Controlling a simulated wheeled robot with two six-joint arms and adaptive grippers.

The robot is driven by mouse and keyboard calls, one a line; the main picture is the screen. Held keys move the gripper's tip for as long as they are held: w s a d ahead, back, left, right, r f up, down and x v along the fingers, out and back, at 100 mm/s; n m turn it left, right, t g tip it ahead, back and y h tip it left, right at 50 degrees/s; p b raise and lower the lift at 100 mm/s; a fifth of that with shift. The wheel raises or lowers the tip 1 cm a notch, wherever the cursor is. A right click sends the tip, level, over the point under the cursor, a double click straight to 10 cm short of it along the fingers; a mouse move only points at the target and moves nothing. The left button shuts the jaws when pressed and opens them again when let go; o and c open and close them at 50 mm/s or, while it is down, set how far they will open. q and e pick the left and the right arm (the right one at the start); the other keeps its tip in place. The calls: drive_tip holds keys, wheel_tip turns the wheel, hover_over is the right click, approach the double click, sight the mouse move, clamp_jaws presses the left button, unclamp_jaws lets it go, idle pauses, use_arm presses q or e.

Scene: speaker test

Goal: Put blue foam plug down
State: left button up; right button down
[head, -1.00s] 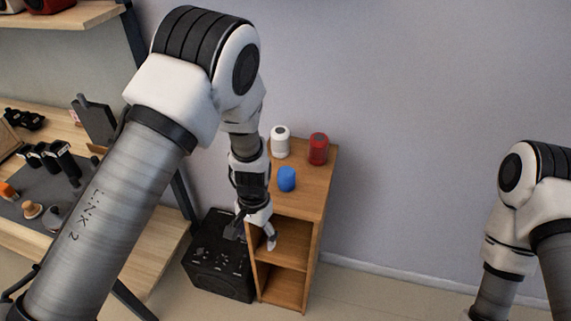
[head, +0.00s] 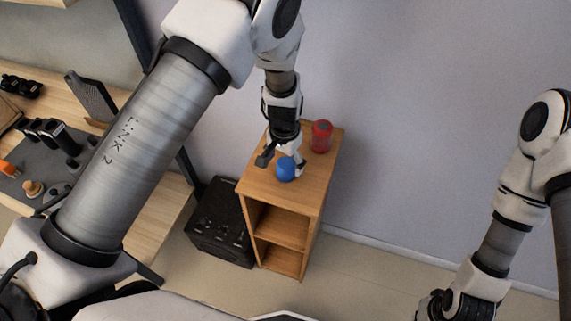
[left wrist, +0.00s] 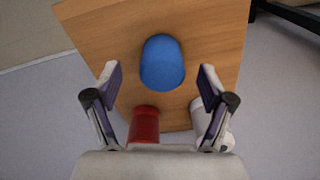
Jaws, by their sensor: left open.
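The blue foam plug (head: 286,169) stands on top of the small wooden cabinet (head: 255,187). My left gripper (head: 282,164) is open above the cabinet top, with a finger to each side of the plug. In the left wrist view the plug (left wrist: 162,62) lies between and slightly beyond the open fingertips (left wrist: 159,85), with gaps on both sides, so nothing is gripped. My right gripper (head: 452,304) shows only partly at the bottom edge of the head view; its jaws cannot be made out.
A red cylinder (head: 321,137) stands behind the plug on the cabinet. A white cylinder (left wrist: 223,138) shows partly in the left wrist view; my left arm hides it in the head view. A black box (head: 222,226) stands left of the cabinet. A workbench (head: 165,207) is further left.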

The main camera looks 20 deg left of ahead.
sight(286, 162)
use_arm(q)
drive_tip(key=f, duration=0.1)
drive_tip(key=w+f, duration=0.1)
drive_tip(key=shift+w+a+f, duration=0.1)
drive_tip(key=shift+w+f, duration=0.1)
drive_tip(key=shift+f, duration=0.2)
drive_tip(key=shift+s+r, duration=0.1)
drive_tip(key=shift+s, duration=0.05)
drive_tip(key=shift+s+r, duration=0.1)
drive_tip(key=shift+s, duration=0.1)
drive_tip(key=c, duration=0.4)
drive_tip(key=shift+s, duration=0.1)
drive_tip(key=c, duration=0.4)
drive_tip(key=shift+c, duration=0.3)
